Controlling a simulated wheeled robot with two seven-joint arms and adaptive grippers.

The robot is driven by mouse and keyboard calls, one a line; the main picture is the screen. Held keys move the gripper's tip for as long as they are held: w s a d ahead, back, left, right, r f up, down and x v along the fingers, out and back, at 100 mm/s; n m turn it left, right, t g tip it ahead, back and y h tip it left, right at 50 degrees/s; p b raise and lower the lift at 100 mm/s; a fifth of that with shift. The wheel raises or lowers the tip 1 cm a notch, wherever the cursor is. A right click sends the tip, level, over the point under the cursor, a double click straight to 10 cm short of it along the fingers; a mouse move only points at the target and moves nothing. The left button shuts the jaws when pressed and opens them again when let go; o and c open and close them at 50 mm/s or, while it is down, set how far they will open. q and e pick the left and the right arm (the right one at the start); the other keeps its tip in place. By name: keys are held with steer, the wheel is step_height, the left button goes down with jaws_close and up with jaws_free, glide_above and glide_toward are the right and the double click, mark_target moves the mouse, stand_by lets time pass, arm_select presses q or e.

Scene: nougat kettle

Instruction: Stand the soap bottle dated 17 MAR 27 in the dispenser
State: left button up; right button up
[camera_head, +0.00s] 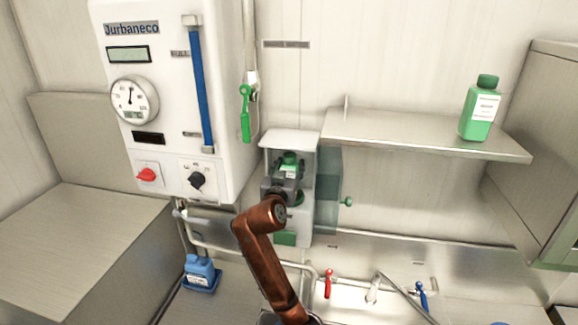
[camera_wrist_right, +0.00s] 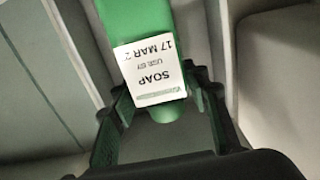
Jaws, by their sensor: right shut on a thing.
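The dispenser (camera_head: 303,222) is a pale wall box with its clear door (camera_head: 328,188) swung open to the right. My right gripper (camera_head: 287,180) is at its open front, shut on a green soap bottle (camera_head: 290,160). The bottle looks upright inside the opening; its lower part is hidden behind my gripper, so I cannot tell whether it rests on the dispenser floor. In the right wrist view, the fingers (camera_wrist_right: 163,95) sit either side of the bottle (camera_wrist_right: 120,22). Its white label, upside down there, reads SOAP, USE BY 17 MAR 2, the last digit cut off. My left gripper is not in view.
Another green bottle (camera_head: 480,112) stands on the shelf (camera_head: 415,135) at right. A white control cabinet (camera_head: 170,85) hangs to the left, with a green-handled sprayer (camera_head: 245,115) beside it. A blue jug (camera_head: 201,274) stands low. Red (camera_head: 329,283) and blue taps (camera_head: 421,295) are below.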

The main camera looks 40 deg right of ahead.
steer(key=shift+f+b, duration=0.55)
steer(key=shift+f, duration=0.55)
stand_by(0.6)
steer(key=o, duration=1.7)
steer(key=shift+r, duration=0.2)
steer(key=o, duration=0.4)
steer(key=shift+c, duration=0.2)
steer(key=shift+s+a, duration=0.1)
steer(key=shift+a, duration=0.05)
steer(key=v, duration=0.9)
steer(key=shift+s+a+p, duration=0.25)
steer(key=shift+a+p, duration=0.05)
steer(key=shift+p, duration=0.05)
